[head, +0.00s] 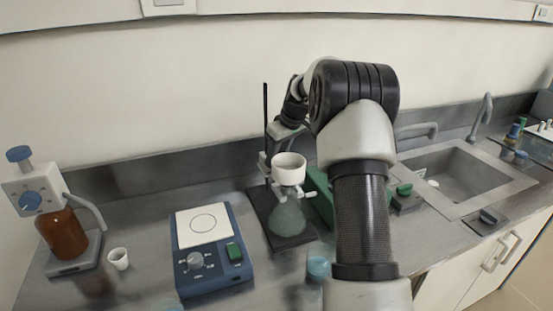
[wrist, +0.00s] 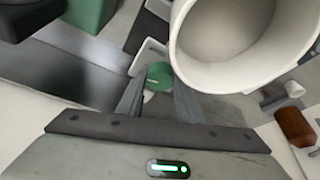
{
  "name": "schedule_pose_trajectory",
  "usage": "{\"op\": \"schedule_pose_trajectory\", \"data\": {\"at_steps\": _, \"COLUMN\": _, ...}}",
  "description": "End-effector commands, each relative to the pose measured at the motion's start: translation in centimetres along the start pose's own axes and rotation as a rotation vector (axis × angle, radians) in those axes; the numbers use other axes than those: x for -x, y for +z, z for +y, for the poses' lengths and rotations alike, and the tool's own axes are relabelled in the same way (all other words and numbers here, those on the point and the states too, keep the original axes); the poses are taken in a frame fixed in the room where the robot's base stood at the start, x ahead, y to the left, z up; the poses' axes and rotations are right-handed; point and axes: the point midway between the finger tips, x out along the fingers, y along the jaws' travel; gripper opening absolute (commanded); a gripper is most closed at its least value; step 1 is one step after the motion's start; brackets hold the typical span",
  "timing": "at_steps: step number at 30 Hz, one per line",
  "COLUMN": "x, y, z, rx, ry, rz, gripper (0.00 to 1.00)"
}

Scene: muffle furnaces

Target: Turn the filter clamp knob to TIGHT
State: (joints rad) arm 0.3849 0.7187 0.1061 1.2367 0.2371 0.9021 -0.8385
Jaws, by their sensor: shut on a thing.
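The filter clamp knob is a small round green knob (wrist: 160,74) with a pale pointer, seen in the wrist view. My gripper (wrist: 159,88) has its two grey fingers on either side of it and is shut on it. The pointer's exact setting and any TIGHT marking cannot be read. The white funnel (wrist: 235,40) is close on the right in the wrist view. In the head view the funnel (head: 289,167) stands above a flask (head: 287,217) on a dark stand. My wrist is behind the funnel there, and the knob cannot be made out.
A blue hotplate stirrer (head: 213,247) stands left of the stand, with a brown bottle dispenser (head: 63,235) and a small white cup (head: 118,258) farther left. A green box (head: 320,192) is just right of the flask. A sink (head: 460,172) lies to the right.

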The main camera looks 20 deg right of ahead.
Motion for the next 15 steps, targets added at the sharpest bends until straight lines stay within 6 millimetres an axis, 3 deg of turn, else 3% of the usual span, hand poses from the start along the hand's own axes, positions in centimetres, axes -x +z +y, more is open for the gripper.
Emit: {"op": "schedule_pose_trajectory", "data": {"at_steps": 15, "x": 0.05, "y": 0.02, "z": -0.09, "rx": -0.128, "ry": 0.054, "rz": -0.001, "gripper": 0.11}}
